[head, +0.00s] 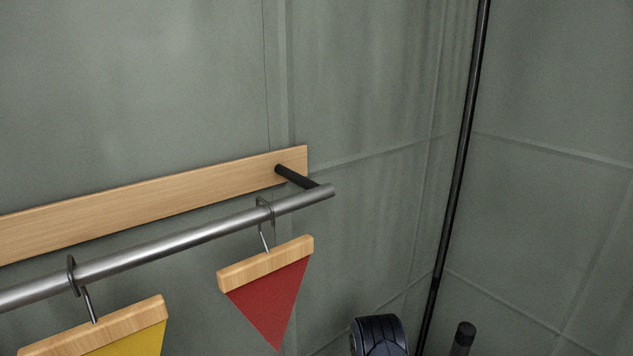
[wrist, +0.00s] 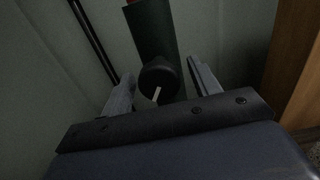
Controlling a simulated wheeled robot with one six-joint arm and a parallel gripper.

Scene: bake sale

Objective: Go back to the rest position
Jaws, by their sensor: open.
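My gripper (wrist: 160,68) shows in the wrist view with its two grey fingers spread apart. I see nothing gripped between them. Behind the gap are a dark upright shape and a dark round knob-like part with a pale mark; I cannot tell what they are or how far off they stand. In the head view my gripper cannot be made out. A dark blue-black rounded part at the bottom edge there looks like part of my arm.
A metal rail (head: 180,244) on a wooden board (head: 150,199) runs along the wall. A red pennant (head: 272,298) and a yellow pennant (head: 125,342) hang from it by hooks. A black pole (head: 462,150) stands near the corner. A wooden surface (wrist: 297,75) is at right in the wrist view.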

